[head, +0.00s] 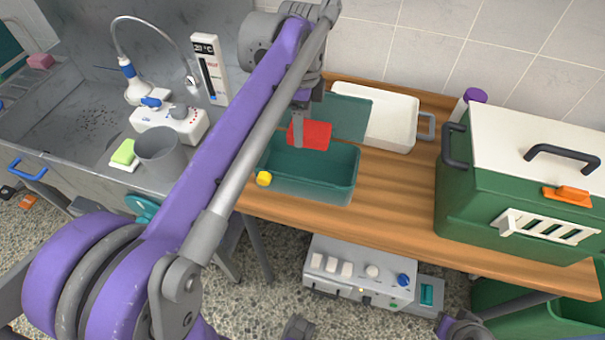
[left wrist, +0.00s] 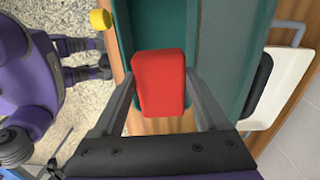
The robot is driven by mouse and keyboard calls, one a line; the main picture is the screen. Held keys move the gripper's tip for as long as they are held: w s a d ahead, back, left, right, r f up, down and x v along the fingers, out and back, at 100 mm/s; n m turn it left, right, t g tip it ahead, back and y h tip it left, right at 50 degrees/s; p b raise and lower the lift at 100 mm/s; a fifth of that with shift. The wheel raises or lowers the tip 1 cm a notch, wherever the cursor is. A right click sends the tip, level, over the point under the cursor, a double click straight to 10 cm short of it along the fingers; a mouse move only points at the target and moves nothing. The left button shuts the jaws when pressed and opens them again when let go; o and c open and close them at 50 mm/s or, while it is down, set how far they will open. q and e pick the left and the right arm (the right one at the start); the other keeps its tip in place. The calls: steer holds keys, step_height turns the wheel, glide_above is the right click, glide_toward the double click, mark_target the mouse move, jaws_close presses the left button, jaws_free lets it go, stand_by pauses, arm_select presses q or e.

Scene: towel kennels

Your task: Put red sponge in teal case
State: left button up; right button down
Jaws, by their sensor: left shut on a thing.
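The red sponge (head: 316,135) is between the fingers of my left gripper (head: 303,140), which is shut on it. The left wrist view also shows the sponge (left wrist: 160,85) between the two fingers. The teal case (head: 318,192) stands open on the wooden bench, its lid (head: 347,118) tilted back behind it. In the head view the sponge shows above the case's rear part; how high it hangs is hard to tell. The case's interior (left wrist: 165,25) also shows past the sponge in the left wrist view. My right gripper cannot be made out.
A yellow knob (head: 263,178) sits at the case's front left corner. A white tray (head: 385,120) is behind the case. A green kennel box (head: 470,200) with a white lid stands to the right. Bare bench (head: 400,190) lies between. A grey cup (head: 158,158) stands by the sink.

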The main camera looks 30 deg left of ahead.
arm_select(q)
step_height(320, 180, up, 2)
steer(key=shift+d+r, duration=0.1)
steer(key=shift+b, duration=0.35)
steer(key=b, duration=0.4)
glide_toward(302, 175)
steer(key=shift+f+b, duration=0.4)
steer(key=shift+f, duration=0.35)
steer(key=shift+f+b, duration=0.35)
steer(key=shift+f, duration=1.7)
steer(key=shift+f, duration=0.15)
steer(key=o, duration=1.2)
